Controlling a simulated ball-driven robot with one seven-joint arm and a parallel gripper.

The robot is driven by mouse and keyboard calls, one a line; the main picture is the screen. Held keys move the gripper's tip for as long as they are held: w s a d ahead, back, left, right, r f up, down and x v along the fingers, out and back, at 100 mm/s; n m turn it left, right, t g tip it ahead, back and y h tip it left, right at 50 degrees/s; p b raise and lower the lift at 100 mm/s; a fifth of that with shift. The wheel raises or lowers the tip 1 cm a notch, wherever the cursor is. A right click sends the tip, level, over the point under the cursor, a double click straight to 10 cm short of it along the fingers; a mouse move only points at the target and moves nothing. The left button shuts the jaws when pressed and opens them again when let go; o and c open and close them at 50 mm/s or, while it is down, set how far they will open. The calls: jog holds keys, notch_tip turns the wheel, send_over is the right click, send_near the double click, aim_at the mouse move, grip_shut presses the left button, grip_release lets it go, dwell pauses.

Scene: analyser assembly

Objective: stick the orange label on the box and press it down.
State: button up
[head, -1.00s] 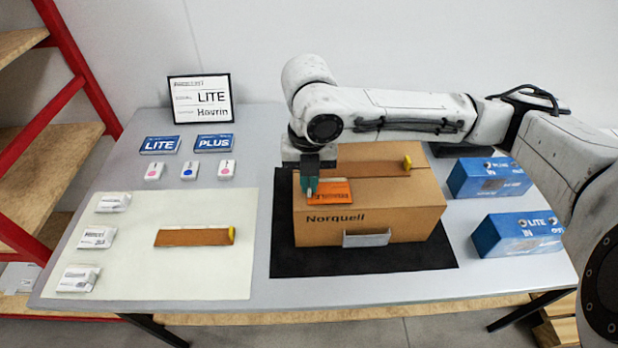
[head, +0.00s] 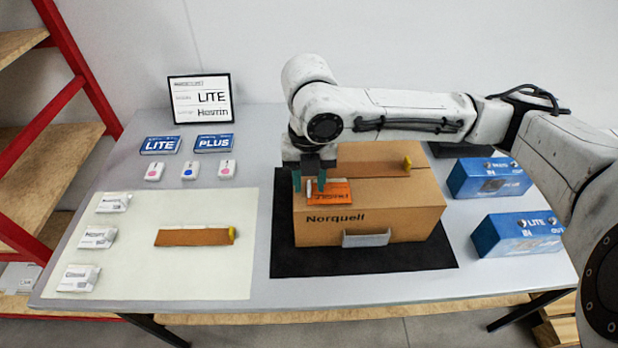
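The orange label (head: 336,192) lies on the top of the cardboard box (head: 400,225), near its front left corner. It looks flat, but its left part is hidden behind my gripper. The box is closed, stands upright and bears the name Norquell on its front. My gripper (head: 310,186) points down over the label's left end. Its two teal fingers stand apart, with nothing clearly held between them. I cannot tell whether the fingertips touch the label or the box.
The box stands on a black mat (head: 300,262). A brown strip with a yellow end (head: 195,237) and several white packets lie on the pale mat (head: 150,275) at left. Two blue boxes (head: 488,178) (head: 515,234) stand at right. A framed sign (head: 200,98) stands at the back.

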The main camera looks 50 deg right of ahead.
aim_at(336, 192)
jog(key=shift+r+p, duration=2.7)
jog(key=shift+r, duration=0.7)
jog(key=shift+c, duration=0.2)
jog(key=shift+s+d+f+b, duration=0.15)
jog(key=shift+d+b, duration=0.15)
jog(key=shift+b, duration=0.2)
jog(key=c, duration=0.3)
jog(key=s+d+b, duration=0.2)
jog(key=s+b, duration=0.1)
jog(key=b, duration=0.1)
jog(key=shift+d, duration=0.2)
grip_shut()
jog(key=f+b, duration=0.2)
jog(key=b, duration=0.1)
jog(key=s+f+b, duration=0.1)
jog(key=f+b, duration=0.1)
jog(key=b, duration=0.1)
jog(key=shift+s+d, duration=0.15)
jog(key=shift+d, duration=0.05)
jog(key=shift+f+b, duration=0.6)
jog(key=shift+f, duration=0.45)
jog(key=shift+f+b, duration=0.5)
jog(key=shift+f, duration=0.25)
